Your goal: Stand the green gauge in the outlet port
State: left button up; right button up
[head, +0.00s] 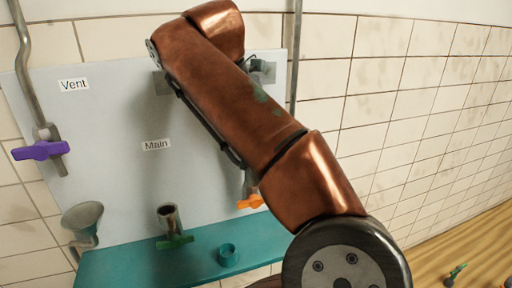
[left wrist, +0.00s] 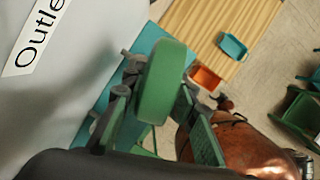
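The green gauge (left wrist: 163,82) is seen nearly edge-on in the left wrist view, as a thick round disc. My left gripper (left wrist: 160,105) has a finger on each side of it and appears shut on it. The Outlet label (left wrist: 34,42) is on the pale panel at the left of that view, beside the gauge. I cannot make out the outlet port. In the head view my copper arm crosses the panel and hides the Outlet label; the gauge and left gripper cannot be made out there. My right gripper is not in view.
The panel (head: 110,115) carries a purple handle (head: 40,150) and an orange handle (head: 251,202). A wooden table (head: 440,250) is at right.

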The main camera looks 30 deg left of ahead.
pick_arm(q)
jog(key=shift+o, duration=0.9)
jog(key=shift+a+r, duration=0.1)
jog(key=shift+o, duration=0.5)
jog(key=shift+s+d+r, duration=0.1)
jog(key=shift+d+r, duration=0.05)
jog(key=shift+d, duration=0.05)
jog(key=shift+r, duration=0.25)
jog(key=v, duration=1)
jog(key=shift+s+a, duration=0.1)
jog(key=shift+s, duration=0.1)
jog(key=shift+s+r, duration=0.15)
jog(key=shift+r, duration=0.55)
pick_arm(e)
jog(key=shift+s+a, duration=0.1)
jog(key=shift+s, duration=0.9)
